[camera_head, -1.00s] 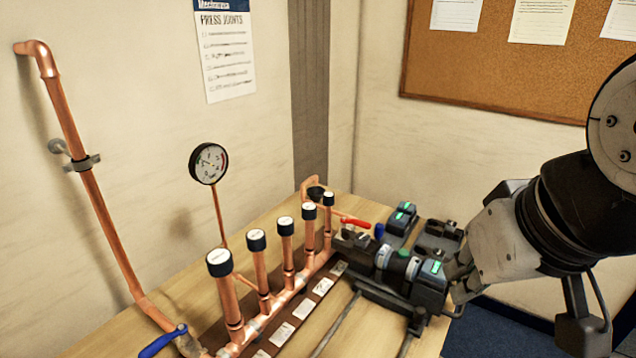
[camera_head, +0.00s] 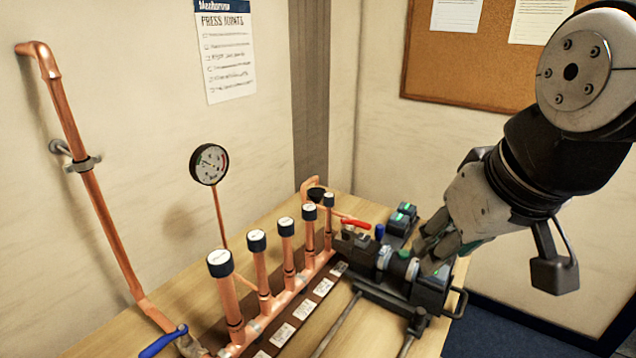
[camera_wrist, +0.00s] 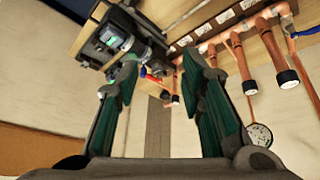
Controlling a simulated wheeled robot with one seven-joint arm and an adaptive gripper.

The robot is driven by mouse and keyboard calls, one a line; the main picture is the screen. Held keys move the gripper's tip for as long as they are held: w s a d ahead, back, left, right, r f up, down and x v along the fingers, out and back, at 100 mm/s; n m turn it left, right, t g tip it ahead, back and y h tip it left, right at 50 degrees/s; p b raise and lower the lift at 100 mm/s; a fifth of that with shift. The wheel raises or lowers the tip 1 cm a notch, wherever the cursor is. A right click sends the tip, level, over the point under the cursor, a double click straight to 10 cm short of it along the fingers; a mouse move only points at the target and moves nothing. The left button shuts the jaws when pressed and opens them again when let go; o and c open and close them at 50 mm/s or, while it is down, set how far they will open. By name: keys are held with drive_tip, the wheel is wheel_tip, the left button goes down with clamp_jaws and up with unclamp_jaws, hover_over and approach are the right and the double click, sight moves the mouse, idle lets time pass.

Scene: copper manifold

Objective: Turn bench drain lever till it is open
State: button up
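A red lever handle (camera_head: 355,223) sits at the far end of the copper manifold (camera_head: 268,310), near the bench's back corner. A blue lever handle (camera_head: 163,341) is at the manifold's near left end. No label shows which one is the bench drain lever. My gripper (camera_head: 432,244) is at the right, over the press tools and apart from both levers; its fingertips are hard to make out there. In the wrist view my gripper (camera_wrist: 158,66) is open and empty, with green finger pads. The small red handle (camera_wrist: 154,78) shows between the fingers, farther off.
Several capped copper risers (camera_head: 258,262) stand along the manifold. A pressure gauge (camera_head: 209,164) rises behind them. A black press tool (camera_head: 432,284) and green-lit battery units (camera_head: 405,212) lie at the right of the bench. Bare wood (camera_head: 370,335) shows at the front.

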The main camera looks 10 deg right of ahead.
drive_tip(key=w+n, duration=0.3)
drive_tip(key=w, duration=0.7)
drive_tip(key=n+g+y, duration=0.1)
drive_tip(key=n+y, duration=0.1)
drive_tip(key=n, duration=0.4)
hover_over(363, 223)
drive_tip(key=s+d, duration=0.3)
drive_tip(key=s, duration=0.2)
wheel_tip(363, 223, down, 14)
drive_tip(key=x, duration=0.6)
drive_tip(key=p+x, duration=0.1)
drive_tip(key=x, duration=0.6)
drive_tip(key=shift+a+f, duration=0.25)
drive_tip(key=shift+c, duration=0.5)
clamp_jaws()
